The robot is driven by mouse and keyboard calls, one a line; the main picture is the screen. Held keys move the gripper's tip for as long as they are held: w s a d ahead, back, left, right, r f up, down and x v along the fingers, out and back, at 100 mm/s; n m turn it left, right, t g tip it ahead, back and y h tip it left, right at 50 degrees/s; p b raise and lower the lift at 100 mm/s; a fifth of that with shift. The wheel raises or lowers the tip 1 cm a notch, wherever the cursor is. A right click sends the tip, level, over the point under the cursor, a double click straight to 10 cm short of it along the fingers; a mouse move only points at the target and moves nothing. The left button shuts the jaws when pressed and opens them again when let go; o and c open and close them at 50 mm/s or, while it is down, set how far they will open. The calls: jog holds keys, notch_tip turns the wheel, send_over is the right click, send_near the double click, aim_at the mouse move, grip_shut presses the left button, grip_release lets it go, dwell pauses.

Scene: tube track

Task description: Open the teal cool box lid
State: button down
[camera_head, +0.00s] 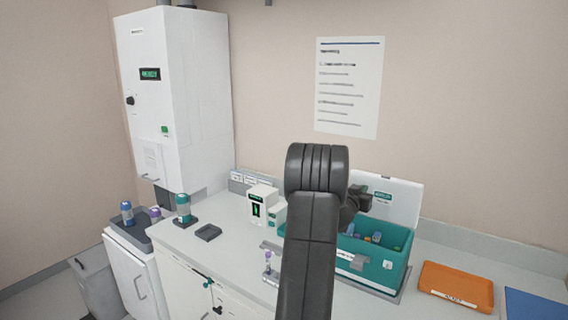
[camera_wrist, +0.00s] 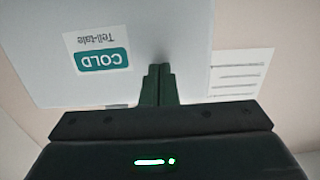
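The teal cool box (camera_head: 378,268) stands on the counter right of centre in the head view. Its white lid (camera_head: 396,203) is raised, standing up at the back of the box, and several small coloured-capped items show inside. The lid also fills much of the wrist view (camera_wrist: 120,25), with its COLD label upside down. My gripper (camera_wrist: 158,70) has its two fingers together, in front of the lid's face; I cannot tell whether they touch it. In the head view my arm hides most of the gripper and the left part of the box.
An orange tray (camera_head: 456,287) and a blue mat (camera_head: 535,305) lie to the right of the box. A tall white cabinet (camera_head: 175,100) stands at the back left.

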jog(key=b+v, duration=0.2)
jog(key=v, duration=0.6)
jog(key=shift+s+a, duration=0.2)
jog(key=shift+a, duration=0.05)
dwell(0.6)
jog(key=shift+r, duration=0.15)
jog(key=p+x, duration=0.3)
jog(key=x, duration=0.8)
jog(key=shift+s, duration=0.1)
